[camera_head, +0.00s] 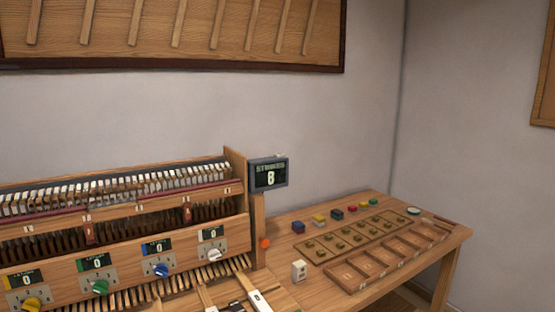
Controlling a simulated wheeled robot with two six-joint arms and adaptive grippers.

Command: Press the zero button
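No button with a readable "zero" label shows. A small round orange-red button (265,243) sits on the wooden post (258,222) at the right end of the piano action. Above it, a dark display (269,174) shows what looks like "STRIKES" and the digit 8. Yellow (31,304), green (100,287), blue (161,270) and white (214,255) knobs sit on the front panel, each under a small display that appears to read 0.
The wooden table (452,240) at the right bears small coloured blocks (337,214), a board with brass-coloured pieces (318,256), a compartment tray (352,287) and a small whitish box (299,270). A wall stands behind.

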